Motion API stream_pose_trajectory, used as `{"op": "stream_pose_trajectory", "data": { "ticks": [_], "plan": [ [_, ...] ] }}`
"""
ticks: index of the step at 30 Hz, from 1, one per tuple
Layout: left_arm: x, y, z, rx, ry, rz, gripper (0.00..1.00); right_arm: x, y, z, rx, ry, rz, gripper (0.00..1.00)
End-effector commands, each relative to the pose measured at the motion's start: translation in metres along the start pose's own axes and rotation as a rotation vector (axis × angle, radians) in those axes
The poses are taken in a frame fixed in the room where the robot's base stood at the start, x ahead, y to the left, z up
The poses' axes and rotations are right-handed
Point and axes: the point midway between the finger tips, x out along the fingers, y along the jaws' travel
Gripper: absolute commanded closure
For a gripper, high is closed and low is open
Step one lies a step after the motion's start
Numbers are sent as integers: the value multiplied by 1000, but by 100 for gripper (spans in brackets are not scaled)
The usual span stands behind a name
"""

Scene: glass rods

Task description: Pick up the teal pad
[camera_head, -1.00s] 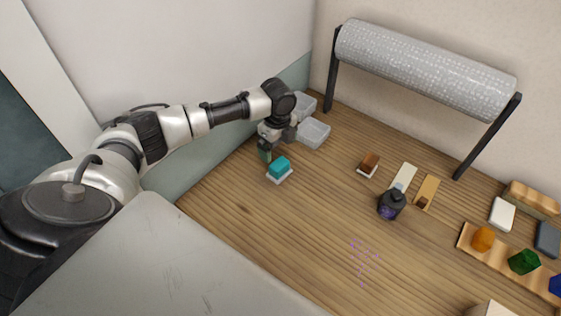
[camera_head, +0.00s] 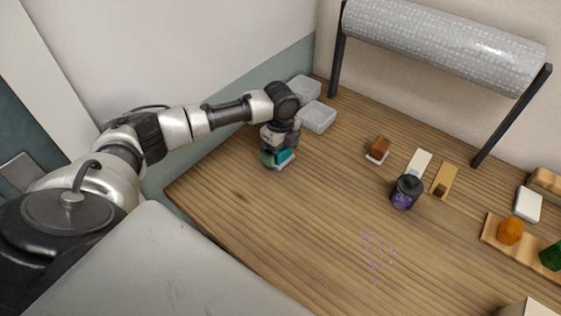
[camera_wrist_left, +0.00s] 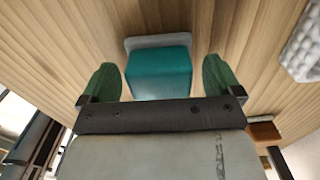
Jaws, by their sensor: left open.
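The teal pad (camera_head: 285,156) is a small block on a pale base (camera_head: 284,165) on the wooden table, near the table's far left edge. In the left wrist view the teal pad (camera_wrist_left: 158,75) lies between the two green fingertips, with the pale base (camera_wrist_left: 158,41) beyond it. My left gripper (camera_head: 274,157) is open around the pad, with a gap showing on each side in the left wrist view (camera_wrist_left: 162,82). In the head view the gripper partly hides the pad. My right gripper is not in view.
Two clear trays (camera_head: 318,117) stand behind my left gripper. A brown block (camera_head: 379,147), a dark jar (camera_head: 406,192) and a roll on a stand (camera_head: 445,45) are to the right. Purple specks (camera_head: 376,254) lie on the table. The front middle of the table is mostly clear.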

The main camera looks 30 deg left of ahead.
Motion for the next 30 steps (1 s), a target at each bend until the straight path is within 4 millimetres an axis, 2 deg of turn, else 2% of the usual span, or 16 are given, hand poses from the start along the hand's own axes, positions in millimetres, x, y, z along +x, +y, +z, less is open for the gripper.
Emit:
{"op": "stream_pose_trajectory", "data": {
  "ticks": [2, 10, 18, 21, 30],
  "plan": [
    [7, 0, 0, 0, 0, -1, 6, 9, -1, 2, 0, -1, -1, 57],
    [5, 0, 0, 0, 0, 0, 8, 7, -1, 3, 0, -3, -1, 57],
    [6, 0, 0, 0, 0, 0, 49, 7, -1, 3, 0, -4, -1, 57],
    [5, 0, 0, 0, 0, 0, 61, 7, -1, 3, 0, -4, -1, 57],
    [2, 0, 0, 0, 0, -1, 61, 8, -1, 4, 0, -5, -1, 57]
  ]
}}
